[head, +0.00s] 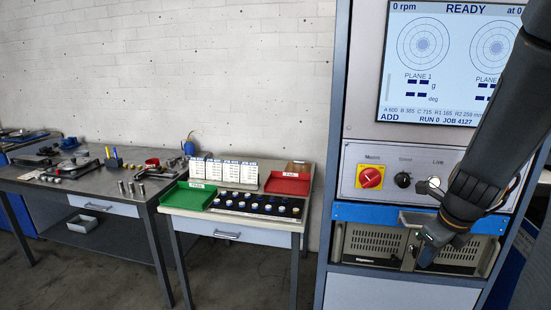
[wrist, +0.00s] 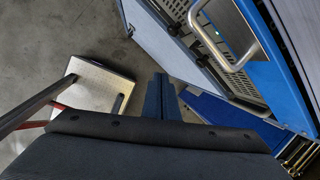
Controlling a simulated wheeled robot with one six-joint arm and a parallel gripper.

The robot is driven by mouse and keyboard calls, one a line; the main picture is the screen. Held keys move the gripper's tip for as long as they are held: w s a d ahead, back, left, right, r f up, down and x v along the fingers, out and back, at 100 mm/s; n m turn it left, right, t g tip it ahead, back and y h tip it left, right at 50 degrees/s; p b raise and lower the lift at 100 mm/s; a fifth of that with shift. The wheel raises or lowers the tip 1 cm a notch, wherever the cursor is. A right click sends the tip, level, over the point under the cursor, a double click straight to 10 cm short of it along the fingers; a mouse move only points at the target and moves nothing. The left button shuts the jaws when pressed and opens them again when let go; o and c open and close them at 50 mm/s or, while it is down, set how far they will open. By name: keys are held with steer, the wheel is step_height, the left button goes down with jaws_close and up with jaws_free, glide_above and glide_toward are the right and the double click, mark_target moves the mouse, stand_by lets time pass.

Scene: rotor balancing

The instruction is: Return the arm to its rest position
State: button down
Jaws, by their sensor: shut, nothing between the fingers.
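My arm reaches down from the top right of the head view, in front of the control cabinet (head: 342,140). My gripper (head: 428,256) points downward before the lower part of the cabinet, near the grey vented unit (head: 375,243). In the wrist view my gripper (wrist: 161,92) shows as two dark fingers held together, with nothing between them. Bare floor (wrist: 60,35) and the cabinet side with a metal handle (wrist: 222,30) lie beyond the fingers.
The cabinet carries a screen (head: 455,60) reading READY and 0 rpm, and a red-yellow main switch (head: 370,177). A small table (head: 240,222) holds green (head: 188,196) and red (head: 288,184) trays. A workbench (head: 75,183) with tools stands left.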

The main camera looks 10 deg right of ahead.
steer(key=s+a+f+n+g+b, duration=0.1)
steer(key=s+a+n, duration=0.1)
steer(key=a+n, duration=0.9)
steer(key=s+a+f+n+g+b, duration=0.1)
steer(key=s+a+f+n, duration=0.1)
steer(key=a+n, duration=1)
steer(key=s+n, duration=0.1)
steer(key=n, duration=0.8)
steer(key=shift+y, duration=0.3)
